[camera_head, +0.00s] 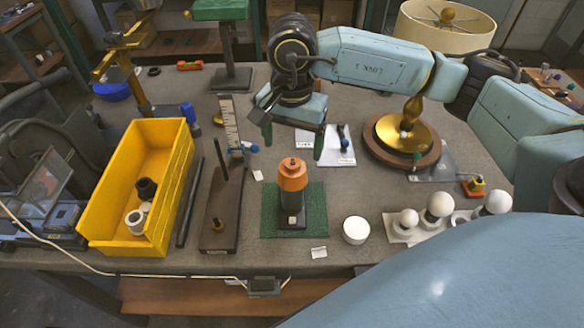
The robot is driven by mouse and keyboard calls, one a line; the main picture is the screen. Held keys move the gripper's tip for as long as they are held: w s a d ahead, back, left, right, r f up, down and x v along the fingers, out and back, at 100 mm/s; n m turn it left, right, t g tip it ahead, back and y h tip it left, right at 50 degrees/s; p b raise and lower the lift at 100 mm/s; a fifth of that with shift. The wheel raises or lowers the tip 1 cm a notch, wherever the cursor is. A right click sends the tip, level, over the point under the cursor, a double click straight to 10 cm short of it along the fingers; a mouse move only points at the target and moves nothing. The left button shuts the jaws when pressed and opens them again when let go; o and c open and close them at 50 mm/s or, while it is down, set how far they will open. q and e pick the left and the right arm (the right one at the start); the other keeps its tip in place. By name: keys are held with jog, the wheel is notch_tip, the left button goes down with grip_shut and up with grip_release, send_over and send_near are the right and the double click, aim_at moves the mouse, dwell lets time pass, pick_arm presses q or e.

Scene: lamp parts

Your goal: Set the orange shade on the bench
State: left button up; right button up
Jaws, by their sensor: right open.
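The orange shade (293,174) is a small cone-like piece sitting upright on top of a dark post (291,212). The post stands on a green mat (314,212) near the front middle of the bench (342,190). My right gripper (292,139) reaches in from the right. It is open and empty, with its fingertips behind and above the shade, apart from it. My left gripper is not in view.
A yellow bin (101,211) with a few parts stands at the left. A dark board with an upright rod (218,225) is left of the mat. A white disc (356,230) and white bulbs (439,205) are to the right. A brass lamp (404,134) stands behind them.

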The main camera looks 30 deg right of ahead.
aim_at(292, 163)
jog(key=f, duration=0.5)
jog(key=f+p, duration=0.1)
jog(key=f, duration=0.2)
jog(key=shift+w+d+f, duration=0.15)
jog(key=shift+w+f, duration=0.05)
jog(key=shift+w, duration=0.05)
jog(key=c, duration=1.2)
jog(key=shift+o, duration=0.2)
jog(key=shift+r, duration=0.15)
